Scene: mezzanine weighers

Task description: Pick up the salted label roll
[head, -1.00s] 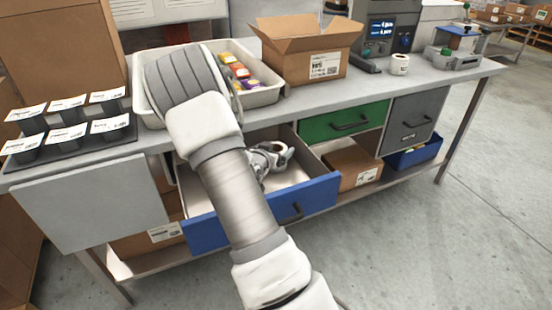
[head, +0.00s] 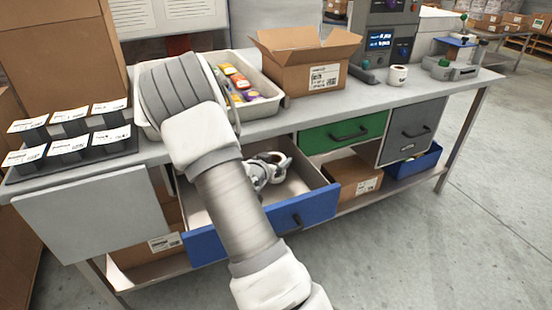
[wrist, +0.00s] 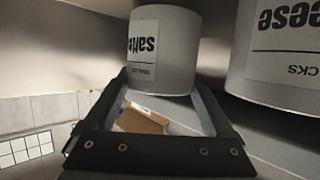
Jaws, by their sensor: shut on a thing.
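The salted label roll (wrist: 163,50) is white, with a label reading "salted" upside down in the wrist view. My gripper (wrist: 163,84) is shut on it, with one dark finger on each side. In the head view my gripper (head: 264,172) is inside the open blue drawer (head: 322,207), and the roll is hard to make out there. A second white roll (wrist: 282,50), with a label ending in "eese", stands close to the right of the held roll in the wrist view.
The drawer walls surround my gripper. On the bench above are a white tray (head: 262,108) of colourful packets, an open cardboard box (head: 300,78), a small white roll (head: 397,75) and a dark rack (head: 100,148) with labelled pieces. A green drawer (head: 343,131) is shut.

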